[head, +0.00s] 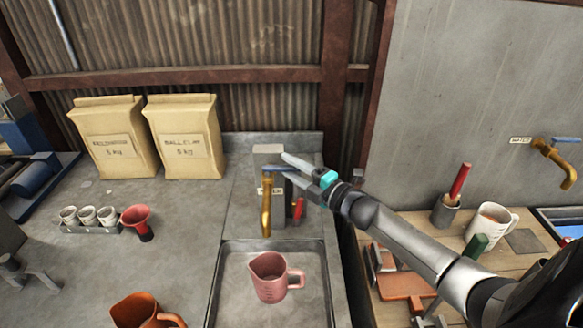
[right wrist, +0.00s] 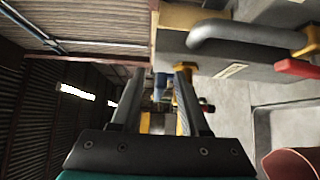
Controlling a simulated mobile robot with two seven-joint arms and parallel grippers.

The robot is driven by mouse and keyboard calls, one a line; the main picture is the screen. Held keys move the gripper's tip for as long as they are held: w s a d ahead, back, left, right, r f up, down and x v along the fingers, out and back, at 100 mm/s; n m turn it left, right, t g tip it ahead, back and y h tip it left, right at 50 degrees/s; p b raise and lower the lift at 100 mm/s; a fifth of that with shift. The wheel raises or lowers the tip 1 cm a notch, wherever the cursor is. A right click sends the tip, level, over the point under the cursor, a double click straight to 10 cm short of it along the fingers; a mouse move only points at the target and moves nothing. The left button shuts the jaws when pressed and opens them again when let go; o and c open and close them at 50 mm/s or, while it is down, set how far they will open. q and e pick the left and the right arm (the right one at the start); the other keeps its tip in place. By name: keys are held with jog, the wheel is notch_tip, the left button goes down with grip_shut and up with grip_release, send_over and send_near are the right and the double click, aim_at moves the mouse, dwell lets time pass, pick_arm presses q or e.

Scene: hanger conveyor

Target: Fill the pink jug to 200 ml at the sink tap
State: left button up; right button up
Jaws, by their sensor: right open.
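The pink jug (head: 270,278) stands upright in the sink basin (head: 318,300), below and slightly right of the brass tap spout (head: 266,214). Its handle points right. A pink-brown edge at the lower right of the right wrist view (right wrist: 292,165) appears to be part of it. I cannot read any water level inside. My right gripper (head: 282,165) is open and empty at the top of the tap, by its lever. My left gripper is not in view.
A red lever (head: 299,208) is beside the tap. An orange jug (head: 143,312) stands at the front left. A red funnel (head: 137,221), small cups (head: 88,216) and paper sacks (head: 183,137) occupy the left counter. A second tap (head: 553,160) is on the right wall.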

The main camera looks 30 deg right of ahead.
jog(key=shift+c, duration=0.2)
grip_shut()
dwell(1.3)
